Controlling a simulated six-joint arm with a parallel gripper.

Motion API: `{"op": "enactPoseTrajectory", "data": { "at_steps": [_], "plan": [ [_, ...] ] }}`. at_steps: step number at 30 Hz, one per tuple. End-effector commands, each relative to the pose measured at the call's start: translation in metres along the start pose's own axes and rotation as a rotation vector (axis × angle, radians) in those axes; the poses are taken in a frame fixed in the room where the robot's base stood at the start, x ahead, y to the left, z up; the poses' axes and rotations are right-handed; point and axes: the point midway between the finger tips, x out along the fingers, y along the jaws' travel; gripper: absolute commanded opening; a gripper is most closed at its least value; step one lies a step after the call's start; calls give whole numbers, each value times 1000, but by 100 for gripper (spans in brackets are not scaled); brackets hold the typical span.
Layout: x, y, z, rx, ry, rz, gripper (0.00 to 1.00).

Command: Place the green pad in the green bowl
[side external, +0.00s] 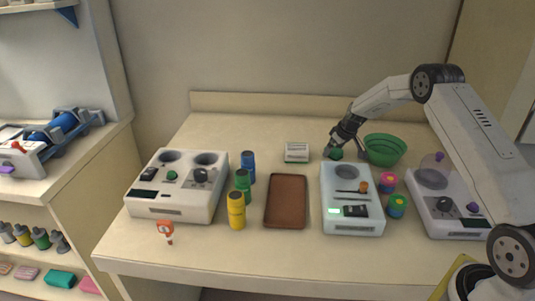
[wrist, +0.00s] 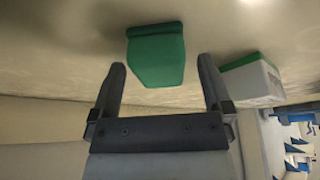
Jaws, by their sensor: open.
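The green pad (wrist: 156,54) lies on the table in the wrist view, just beyond and between my fingertips. In the side view the pad (side external: 336,154) shows small and dark green, right under my gripper (side external: 338,141). My gripper is open and empty in the wrist view (wrist: 160,72), with a finger on either side of the pad's near end. I cannot tell if the fingers touch the pad. The green bowl (side external: 385,149) stands on the table just right of my gripper in the side view; it is not in the wrist view.
A white device (side external: 352,200) stands in front of my gripper. A small white box (side external: 296,152) is to the left, and a brown tray (side external: 286,202) lies nearer the front. Blue, green and yellow (side external: 237,210) bottles stand beside another white device (side external: 178,187).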

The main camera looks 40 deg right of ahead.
Motion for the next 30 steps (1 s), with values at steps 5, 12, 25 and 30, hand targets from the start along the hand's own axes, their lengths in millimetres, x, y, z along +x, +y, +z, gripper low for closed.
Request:
{"op": "enactPoseTrajectory", "data": {
  "at_steps": [5,12,25,30],
  "plan": [
    [2,0,0,0,1,1,100],
    [2,0,0,0,1,0,100],
    [2,0,0,0,1,0,8],
    [2,0,0,0,1,1,0]
  ]
}}
